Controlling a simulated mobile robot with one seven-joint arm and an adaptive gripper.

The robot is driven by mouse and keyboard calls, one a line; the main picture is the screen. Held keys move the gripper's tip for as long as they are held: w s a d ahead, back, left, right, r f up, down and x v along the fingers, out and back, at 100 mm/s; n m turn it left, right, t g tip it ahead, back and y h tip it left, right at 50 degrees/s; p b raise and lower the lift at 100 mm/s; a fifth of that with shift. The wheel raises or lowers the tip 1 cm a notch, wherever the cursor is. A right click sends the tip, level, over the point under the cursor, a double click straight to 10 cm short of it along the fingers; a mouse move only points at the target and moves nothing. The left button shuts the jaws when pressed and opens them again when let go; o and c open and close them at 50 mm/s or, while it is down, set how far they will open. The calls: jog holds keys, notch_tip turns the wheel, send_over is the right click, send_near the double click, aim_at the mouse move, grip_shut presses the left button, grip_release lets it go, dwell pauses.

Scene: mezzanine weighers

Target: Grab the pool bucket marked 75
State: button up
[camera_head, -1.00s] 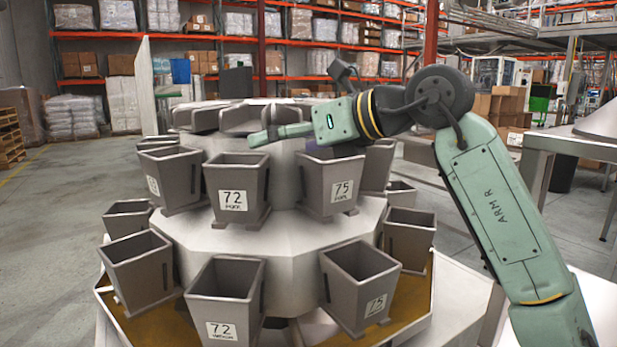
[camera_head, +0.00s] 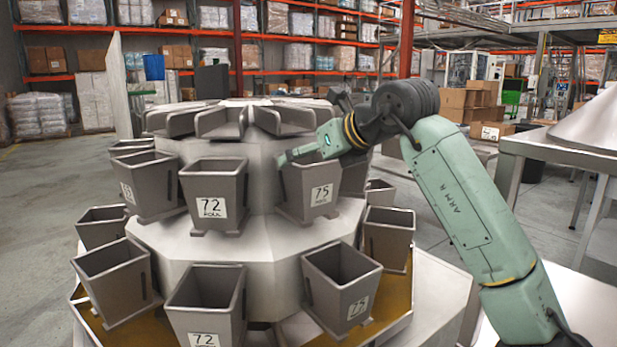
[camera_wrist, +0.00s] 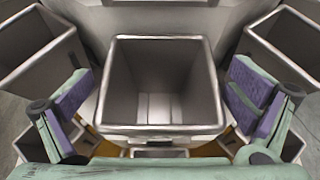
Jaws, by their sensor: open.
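The pool bucket marked 75 (camera_head: 300,192) is a grey, open-topped bucket in the upper ring of the weigher, with a white label on its front. My gripper (camera_head: 290,157) is at its rim in the head view, and the arm comes in from the right. In the wrist view my gripper (camera_wrist: 160,82) is open, one purple-padded finger on each side of an open bucket (camera_wrist: 160,131). This appears to be the same bucket; its label is hidden there. I cannot tell whether the fingers touch it.
The pool bucket marked 72 (camera_head: 213,191) stands to the left. Below are a lower bucket marked 75 (camera_head: 342,289) and one marked 72 (camera_head: 207,309). More buckets flank the gripper closely. A metal table (camera_head: 560,150) stands at the right.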

jog(key=shift+w+a+f, duration=0.35)
jog(key=shift+w+f, duration=0.05)
jog(key=shift+w, duration=0.1)
jog(key=shift+c, duration=0.4)
jog(key=c, duration=1.2)
jog(key=shift+r, duration=0.1)
jog(key=shift+c, duration=0.4)
jog(key=shift+r, duration=0.1)
jog(key=shift+c, duration=0.2)
